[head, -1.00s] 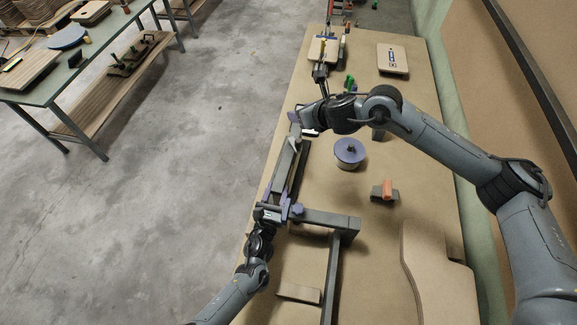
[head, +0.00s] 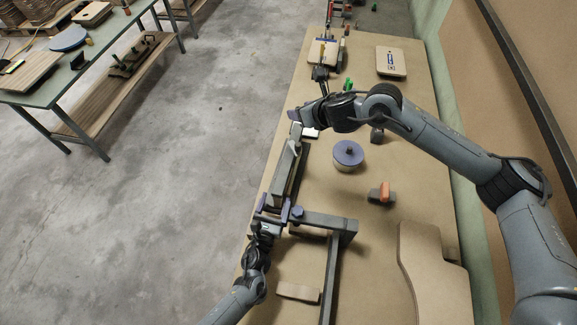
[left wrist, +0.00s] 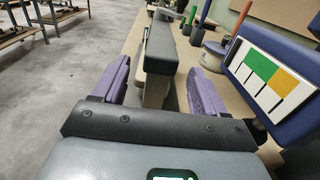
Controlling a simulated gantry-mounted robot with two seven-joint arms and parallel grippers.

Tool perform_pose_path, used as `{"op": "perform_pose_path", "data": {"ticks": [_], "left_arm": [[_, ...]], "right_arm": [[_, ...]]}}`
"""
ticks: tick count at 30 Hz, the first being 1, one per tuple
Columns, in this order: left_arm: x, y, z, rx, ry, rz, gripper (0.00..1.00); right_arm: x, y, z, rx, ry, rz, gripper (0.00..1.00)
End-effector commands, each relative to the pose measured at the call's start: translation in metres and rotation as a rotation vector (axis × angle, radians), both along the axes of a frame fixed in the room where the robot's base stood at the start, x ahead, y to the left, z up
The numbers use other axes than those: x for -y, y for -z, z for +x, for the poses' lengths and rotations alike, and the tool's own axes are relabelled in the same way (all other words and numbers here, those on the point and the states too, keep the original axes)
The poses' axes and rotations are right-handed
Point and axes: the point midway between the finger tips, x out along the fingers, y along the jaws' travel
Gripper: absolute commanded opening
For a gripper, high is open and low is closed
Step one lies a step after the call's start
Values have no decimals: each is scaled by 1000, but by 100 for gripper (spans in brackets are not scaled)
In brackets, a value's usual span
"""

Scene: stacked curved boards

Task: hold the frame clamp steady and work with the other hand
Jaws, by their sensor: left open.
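The grey frame clamp (head: 338,222) lies on the bench in front of me, with a cross bar and a long bar running toward me. A long dark bar (head: 285,178) extends away from its left end; whether it belongs to the clamp is unclear. My left gripper (head: 278,210) is open at the near end of this bar. In the left wrist view, its purple fingers (left wrist: 155,85) stand apart on either side of a dark-topped bar with tan sides (left wrist: 160,48). My right gripper (head: 298,114) is over the bench's left edge beyond the bar; its fingertips are unclear.
A blue-lidded round tub (head: 348,155), an orange-and-grey block (head: 381,194) and a curved board (head: 432,270) lie on the bench (head: 375,245). A tan panel (head: 391,61) lies farther back. A green table (head: 60,75) stands far left, across open floor.

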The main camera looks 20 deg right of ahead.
Motion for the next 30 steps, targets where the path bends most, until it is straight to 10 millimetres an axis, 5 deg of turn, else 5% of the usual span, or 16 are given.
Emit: {"op": "perform_pose_path", "data": {"ticks": [15,28,30], "left_arm": [[-24,-1,-32,-1,-1,1,72],[-28,0,-37,0,0,0,72],[-28,0,-37,0,0,0,82]], "right_arm": [[0,-29,0,0,0,0,51],[0,-31,0,0,0,0,51],[0,-31,0,0,0,0,51]]}}
